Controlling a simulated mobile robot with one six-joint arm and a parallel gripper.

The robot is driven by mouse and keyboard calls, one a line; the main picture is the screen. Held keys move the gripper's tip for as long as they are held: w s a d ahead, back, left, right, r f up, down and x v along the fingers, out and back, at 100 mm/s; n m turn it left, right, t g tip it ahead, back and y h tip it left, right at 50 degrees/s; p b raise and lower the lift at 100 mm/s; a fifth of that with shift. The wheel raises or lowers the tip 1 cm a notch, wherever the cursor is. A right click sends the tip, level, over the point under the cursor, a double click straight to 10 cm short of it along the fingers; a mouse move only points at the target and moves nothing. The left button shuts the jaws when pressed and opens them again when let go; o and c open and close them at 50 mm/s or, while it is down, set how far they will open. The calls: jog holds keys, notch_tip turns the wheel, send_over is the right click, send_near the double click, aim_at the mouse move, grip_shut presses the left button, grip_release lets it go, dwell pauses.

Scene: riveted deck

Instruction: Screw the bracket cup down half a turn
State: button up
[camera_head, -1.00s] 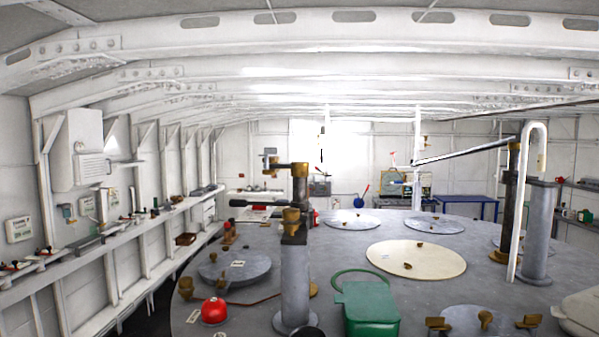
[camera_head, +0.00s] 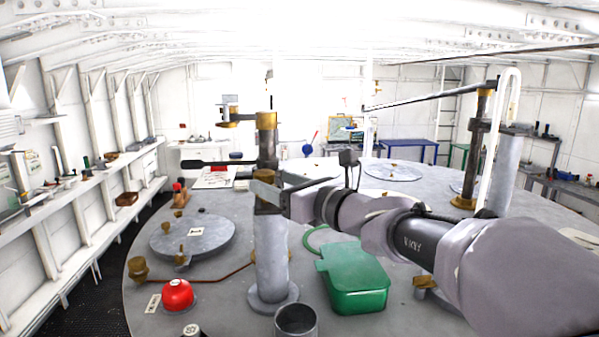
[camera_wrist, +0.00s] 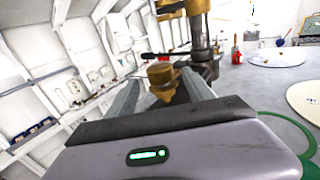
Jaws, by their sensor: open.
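The bracket cup, a small brass piece (camera_wrist: 161,76), shows in the wrist view between my two grey fingers. In the head view only part of the brass cup (camera_head: 266,208) shows, at the top of a grey post (camera_head: 271,255); a finger covers the rest. My gripper (camera_wrist: 160,84) is open, with one finger on each side of the cup. It also shows in the head view (camera_head: 266,190), reaching in from the right at cup height. I cannot tell whether the fingers touch the cup.
A brass-topped arm with a dark lever (camera_head: 207,163) stands just behind the post. A green box (camera_head: 352,280), a red dome (camera_head: 177,295) and an open grey cylinder (camera_head: 296,320) sit around its foot. A round grey plate (camera_head: 192,237) lies to the left.

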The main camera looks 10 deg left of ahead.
aim_at(271, 180)
jog(key=shift+w+a+r, duration=0.3)
jog(key=shift+w+a, duration=0.05)
jog(key=x, duration=0.4)
jog(key=shift+f+p, duration=0.25)
jog(key=shift+p, duration=0.15)
jog(key=shift+s+d+r, duration=0.15)
jog(key=shift+s+d, duration=0.1)
jog(key=shift+d, duration=0.1)
jog(key=shift+w+a, duration=0.1)
jog(key=shift+a, duration=0.05)
grip_shut()
